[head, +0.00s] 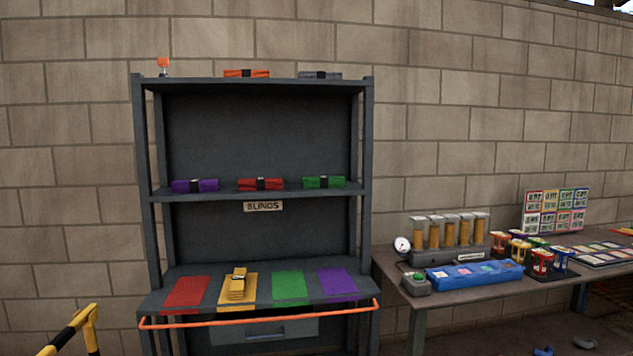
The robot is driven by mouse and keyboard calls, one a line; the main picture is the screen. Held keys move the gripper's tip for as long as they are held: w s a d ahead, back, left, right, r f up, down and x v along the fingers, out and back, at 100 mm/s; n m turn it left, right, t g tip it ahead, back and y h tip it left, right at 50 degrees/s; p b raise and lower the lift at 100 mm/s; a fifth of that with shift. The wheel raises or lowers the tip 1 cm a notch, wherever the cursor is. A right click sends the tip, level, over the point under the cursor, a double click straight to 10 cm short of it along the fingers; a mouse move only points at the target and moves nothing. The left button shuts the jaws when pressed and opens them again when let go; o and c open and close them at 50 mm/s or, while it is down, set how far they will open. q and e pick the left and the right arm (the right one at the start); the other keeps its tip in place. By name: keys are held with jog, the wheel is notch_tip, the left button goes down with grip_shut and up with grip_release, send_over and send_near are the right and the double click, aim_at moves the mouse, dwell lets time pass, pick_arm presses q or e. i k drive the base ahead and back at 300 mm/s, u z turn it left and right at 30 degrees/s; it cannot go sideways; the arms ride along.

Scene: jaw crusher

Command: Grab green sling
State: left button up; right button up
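The green sling (323,182) is a folded bundle with a dark band around its middle. It lies on the middle shelf of the dark metal rack, at the right end. A red sling (261,184) lies to its left and a purple sling (194,185) lies further left. A yellow sling (237,287) lies on the yellow mat of the lower shelf. A green mat (290,287) on that shelf is bare. Neither of my grippers shows in the head view.
The rack (255,278) has an orange rail (260,317) along its lower front. Orange and grey bundles lie on top. A table (470,294) with a blue tray (475,275) and canisters stands at right. A yellow-black barrier (86,322) is at lower left.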

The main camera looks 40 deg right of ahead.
aim_at(322, 181)
jog(key=z, duration=0.3)
jog(key=i, duration=1.7)
jog(key=z, duration=1.6)
jog(key=i, duration=0.85)
jog(key=z, duration=1.05)
